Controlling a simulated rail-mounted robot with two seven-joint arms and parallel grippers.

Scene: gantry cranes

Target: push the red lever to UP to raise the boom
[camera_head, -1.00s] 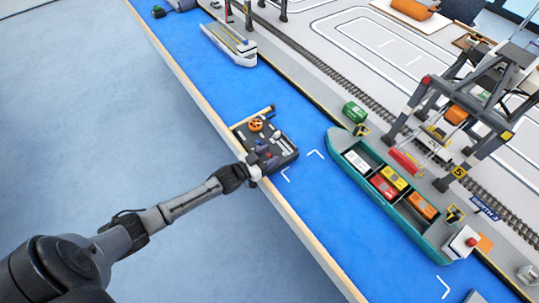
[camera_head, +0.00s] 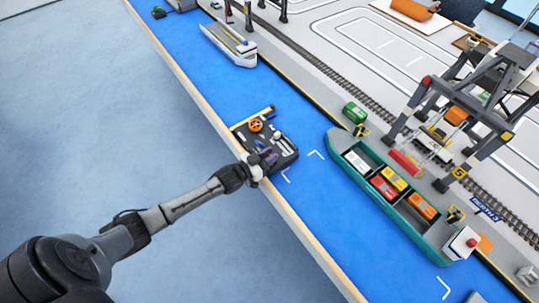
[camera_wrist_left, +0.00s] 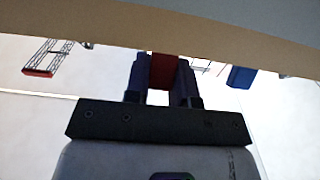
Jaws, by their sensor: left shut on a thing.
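The dark control panel (camera_head: 284,147) sits at the near edge of the blue water strip, with an orange wheel (camera_head: 255,125) on it. My left gripper (camera_head: 266,158) reaches over the panel's near side. In the left wrist view the red lever (camera_wrist_left: 163,70) stands between the two dark fingers of the left gripper (camera_wrist_left: 161,82), which is shut on it. The lever's ends and any UP mark are hidden or too small to read. The gantry crane (camera_head: 467,88) stands on the quay at the right. My right gripper is not in view.
A teal ship (camera_head: 345,150) with several containers lies right of the panel. A grey and white boat (camera_head: 229,45) lies farther up the water. A green container (camera_head: 354,112) stands on the quay. The blue floor (camera_head: 90,120) left of the table is clear.

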